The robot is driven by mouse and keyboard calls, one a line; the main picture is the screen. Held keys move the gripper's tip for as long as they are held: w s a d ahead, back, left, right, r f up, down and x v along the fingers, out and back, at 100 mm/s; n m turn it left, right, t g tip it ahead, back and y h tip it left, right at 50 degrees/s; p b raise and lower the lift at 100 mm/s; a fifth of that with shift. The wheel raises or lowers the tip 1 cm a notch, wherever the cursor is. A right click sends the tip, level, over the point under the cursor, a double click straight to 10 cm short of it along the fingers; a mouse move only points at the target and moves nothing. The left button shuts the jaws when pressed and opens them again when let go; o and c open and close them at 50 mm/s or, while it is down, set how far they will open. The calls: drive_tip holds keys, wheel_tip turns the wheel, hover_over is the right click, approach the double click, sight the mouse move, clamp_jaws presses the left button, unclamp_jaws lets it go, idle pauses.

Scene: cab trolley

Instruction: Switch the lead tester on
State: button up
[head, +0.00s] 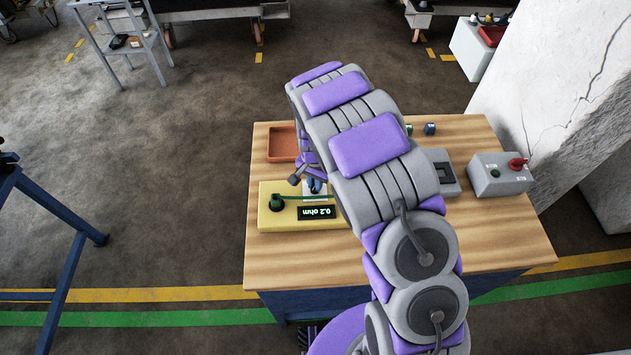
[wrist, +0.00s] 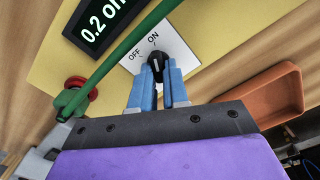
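The lead tester (head: 285,218) is a yellow box on the wooden bench, with a lit display (head: 318,212) reading 0.2 ohm. Its rotary switch (wrist: 156,66) is a black knob with a white pointer mark, beside a white label with OFF and ON. The mark points up towards ON. My gripper (wrist: 160,78) has its two blue fingers on either side of the knob, which sits closely between their tips. In the head view my gripper (head: 314,186) is over the tester, and my arm hides the tester's right end.
An orange tray (head: 282,143) lies behind the tester. A grey box with a red switch (head: 516,164) stands at the right. The bench front is clear.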

drive_tip(key=o, duration=0.4)
drive_tip(key=shift+a, duration=0.15)
drive_tip(key=shift+r+p, duration=0.85)
drive_tip(key=shift+r, duration=7.8)
